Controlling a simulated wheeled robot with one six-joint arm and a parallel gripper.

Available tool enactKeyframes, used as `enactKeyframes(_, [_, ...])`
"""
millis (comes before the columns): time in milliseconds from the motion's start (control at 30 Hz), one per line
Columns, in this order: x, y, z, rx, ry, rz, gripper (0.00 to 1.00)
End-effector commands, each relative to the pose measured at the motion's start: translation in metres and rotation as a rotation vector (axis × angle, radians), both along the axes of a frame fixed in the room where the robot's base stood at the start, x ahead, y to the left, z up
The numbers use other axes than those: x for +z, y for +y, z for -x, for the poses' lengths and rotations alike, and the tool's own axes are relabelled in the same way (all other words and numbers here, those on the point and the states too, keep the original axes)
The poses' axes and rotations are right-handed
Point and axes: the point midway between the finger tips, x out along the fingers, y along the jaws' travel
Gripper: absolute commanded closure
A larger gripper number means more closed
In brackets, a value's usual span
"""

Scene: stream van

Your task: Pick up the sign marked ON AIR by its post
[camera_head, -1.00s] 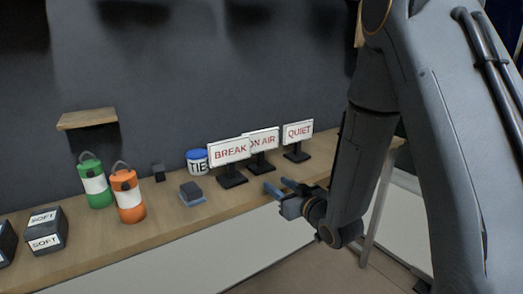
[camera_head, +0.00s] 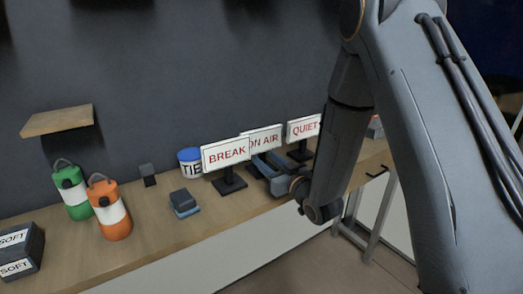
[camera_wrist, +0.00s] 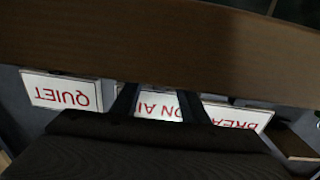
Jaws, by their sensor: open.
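The ON AIR sign (camera_head: 263,139) is a white panel with red letters on the wooden counter, between two similar signs. The BREAK sign covers its left edge in the head view. My gripper (camera_head: 265,162) is open, low in front of it, with its fingers reaching in under the panel. In the wrist view the picture is upside down, and the ON AIR panel (camera_wrist: 160,106) shows between my two fingers (camera_wrist: 157,94). The post is hidden, so I cannot tell whether it stands between the fingers.
The BREAK sign (camera_head: 226,154) stands close to the left of my gripper and the QUIET sign (camera_head: 304,128) to the right. A TIE tub (camera_head: 190,163), a dark block (camera_head: 184,201), and orange (camera_head: 110,210) and green (camera_head: 72,191) canisters stand further left. The wall is behind.

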Motion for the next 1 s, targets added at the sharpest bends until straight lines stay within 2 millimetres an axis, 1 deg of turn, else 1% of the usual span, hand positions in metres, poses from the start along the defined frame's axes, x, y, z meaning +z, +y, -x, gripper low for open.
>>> enactKeyframes(33, [0.003, 0.006, -0.005, 0.002, 0.0, 0.0, 0.59])
enactKeyframes(100, [0.002, 0.011, -0.014, 0.002, 0.0, 0.001, 0.59])
enactKeyframes(200, [0.002, 0.017, -0.023, 0.002, -0.001, 0.001, 0.59])
enactKeyframes(333, [0.0, 0.02, -0.027, 0.003, 0.0, 0.001, 0.59])
enactKeyframes(500, [0.0, 0.02, -0.028, 0.003, 0.001, 0.001, 0.59])
enactKeyframes(567, [0.0, 0.02, -0.028, 0.003, 0.001, 0.001, 0.68])
enactKeyframes(700, [0.0, 0.02, -0.028, 0.002, 0.001, 0.001, 0.91])
enactKeyframes(767, [0.0, 0.02, -0.027, 0.002, 0.001, 0.001, 1.0])
enactKeyframes(1000, [0.001, 0.02, -0.028, 0.002, 0.0, 0.0, 1.0])
